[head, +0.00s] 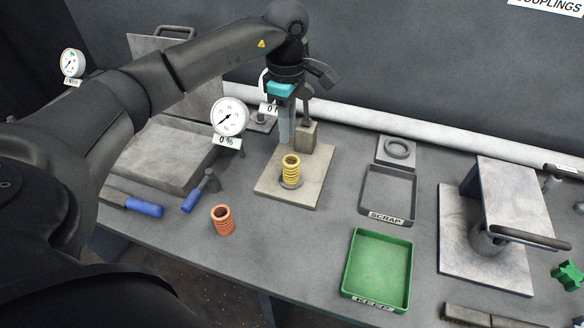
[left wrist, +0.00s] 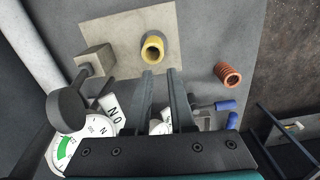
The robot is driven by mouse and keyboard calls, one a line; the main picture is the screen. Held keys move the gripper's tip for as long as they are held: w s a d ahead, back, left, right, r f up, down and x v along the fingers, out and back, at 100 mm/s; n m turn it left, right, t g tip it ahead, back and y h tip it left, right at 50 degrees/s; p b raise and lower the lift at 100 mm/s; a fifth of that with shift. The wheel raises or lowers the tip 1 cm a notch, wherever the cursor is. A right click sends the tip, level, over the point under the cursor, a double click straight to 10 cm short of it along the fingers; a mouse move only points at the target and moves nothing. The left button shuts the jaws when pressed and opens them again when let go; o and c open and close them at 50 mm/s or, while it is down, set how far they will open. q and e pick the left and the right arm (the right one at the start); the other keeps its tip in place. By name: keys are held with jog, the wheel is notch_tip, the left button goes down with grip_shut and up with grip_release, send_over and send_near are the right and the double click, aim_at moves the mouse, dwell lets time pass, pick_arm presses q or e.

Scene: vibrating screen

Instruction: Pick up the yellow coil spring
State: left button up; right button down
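The yellow coil spring (head: 291,168) stands upright on a beige square plate (head: 310,188) in the middle of the bench. In the left wrist view the spring (left wrist: 153,47) shows nearly end-on, just beyond the fingertips. My left gripper (head: 287,139) points down above and slightly behind the spring in the head view, apart from it. In the left wrist view its two fingers (left wrist: 161,73) are spread with an empty gap between them. My right gripper is in neither view.
An orange spring (head: 223,220) stands near the front edge. A post with a block (head: 303,138) and a dial gauge (head: 229,117) are close to the gripper. Right lie a grey SCRAP tray (head: 363,186), a green KEEP tray (head: 376,232) and a plate fixture (head: 515,205).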

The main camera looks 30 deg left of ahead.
aim_at(288, 165)
pick_arm(q)
notch_tip(288, 165, down, 6)
jog(key=shift+f, duration=0.25)
jog(key=shift+s+d+f, duration=0.1)
jog(key=shift+f, duration=1.25)
jog(key=shift+s+d+f, duration=0.1)
jog(key=shift+f, duration=1.2)
grip_shut()
jog(key=shift+r, duration=0.1)
